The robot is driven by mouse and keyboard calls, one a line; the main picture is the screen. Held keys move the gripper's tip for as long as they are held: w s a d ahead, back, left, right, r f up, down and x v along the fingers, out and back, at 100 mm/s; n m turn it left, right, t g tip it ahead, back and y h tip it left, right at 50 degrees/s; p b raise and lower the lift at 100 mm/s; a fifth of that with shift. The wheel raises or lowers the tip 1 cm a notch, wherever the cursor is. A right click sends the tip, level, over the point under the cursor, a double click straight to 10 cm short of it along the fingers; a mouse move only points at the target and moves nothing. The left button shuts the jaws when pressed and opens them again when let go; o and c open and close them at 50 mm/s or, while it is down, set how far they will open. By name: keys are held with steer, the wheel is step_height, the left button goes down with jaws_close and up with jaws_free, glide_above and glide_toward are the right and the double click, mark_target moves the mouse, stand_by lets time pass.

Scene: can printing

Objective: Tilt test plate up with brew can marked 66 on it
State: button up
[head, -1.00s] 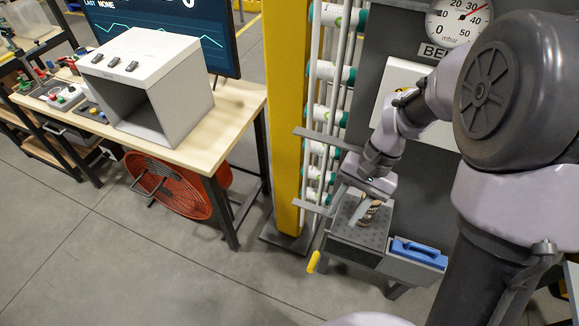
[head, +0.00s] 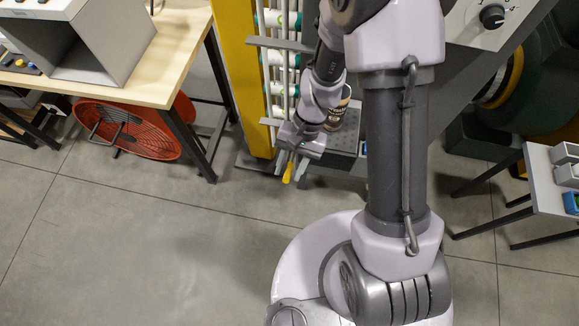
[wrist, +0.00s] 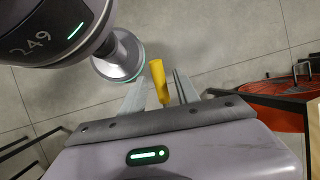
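The brew can (head: 338,110), brown and dark with a pale rim, appears to stand upright on the grey perforated test plate (head: 345,138) in the head view. My arm hides part of both, and I cannot read the can's number. A yellow lever handle (head: 287,173) sticks out at the plate's front left. My gripper (head: 291,168) is at this handle, away from the can. In the wrist view, the yellow handle (wrist: 160,82) lies between the two fingers of my open gripper (wrist: 158,90), with a gap at the left finger. The plate and can are not seen there.
A wooden table (head: 170,75) with a grey box stands at the left, with an orange fan (head: 130,128) below. A yellow post (head: 238,60) and a can rack (head: 280,90) stand behind my gripper. The floor in front is clear.

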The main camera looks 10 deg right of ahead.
steer(key=shift+c, duration=0.3)
jaws_close()
stand_by(1.1)
